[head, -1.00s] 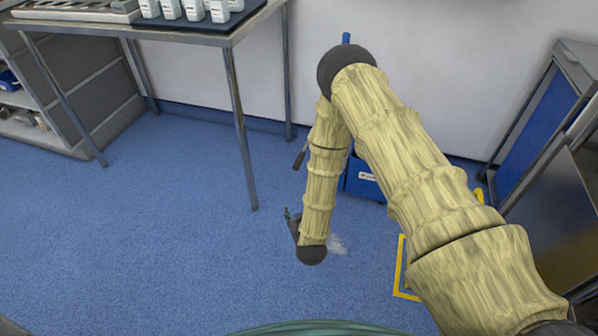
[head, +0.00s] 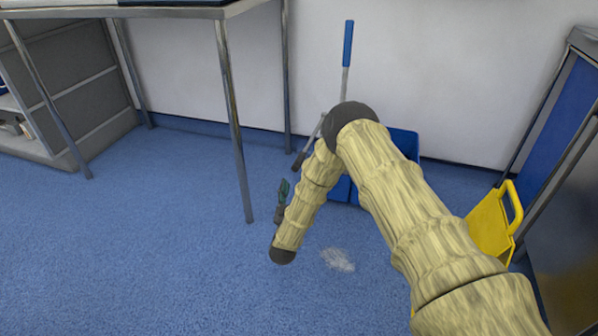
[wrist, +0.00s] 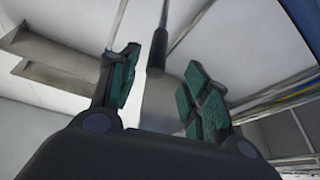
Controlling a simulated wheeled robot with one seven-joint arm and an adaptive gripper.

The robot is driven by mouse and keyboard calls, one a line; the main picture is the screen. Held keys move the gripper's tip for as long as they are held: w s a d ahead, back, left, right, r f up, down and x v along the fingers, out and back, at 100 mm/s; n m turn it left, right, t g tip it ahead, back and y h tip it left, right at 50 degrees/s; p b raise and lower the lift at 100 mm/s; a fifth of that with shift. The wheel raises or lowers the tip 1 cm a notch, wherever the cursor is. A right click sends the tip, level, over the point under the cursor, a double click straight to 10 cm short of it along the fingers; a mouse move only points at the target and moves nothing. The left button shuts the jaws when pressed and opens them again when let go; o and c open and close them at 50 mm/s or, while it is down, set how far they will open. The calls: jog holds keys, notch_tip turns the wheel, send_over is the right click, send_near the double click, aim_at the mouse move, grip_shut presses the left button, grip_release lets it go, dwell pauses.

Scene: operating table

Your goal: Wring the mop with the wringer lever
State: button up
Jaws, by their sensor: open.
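The mop's blue handle (head: 347,45) stands upright by the wall, with its grey shaft running down behind my arm. The blue mop bucket (head: 405,142) is partly hidden by my arm. The wringer lever (head: 299,160) slants down to the left from the bucket and ends in a dark grip. My gripper (head: 283,188) is just below and left of that grip. In the wrist view, my open gripper (wrist: 160,68) has its teal-padded fingers on either side of the lever's dark grip (wrist: 157,50). I cannot tell whether they touch. The mop head is hidden.
A whitish patch (head: 338,260) lies on the blue floor. A yellow sign (head: 490,228) stands at right beside a metal cabinet (head: 565,210). A metal table (head: 235,110) stands at left, its leg near my gripper. The floor at lower left is clear.

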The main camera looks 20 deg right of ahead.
aim_at(299, 161)
jog(key=shift+h, duration=0.3)
jog(key=b+x, duration=0.5)
jog(key=x, duration=0.4)
jog(key=shift+w+d, duration=0.2)
jog(key=shift+w, duration=0.05)
jog(key=shift+w+d+r, duration=0.25)
jog(key=shift+w+r, duration=0.1)
jog(key=shift+w, duration=0.25)
grip_shut()
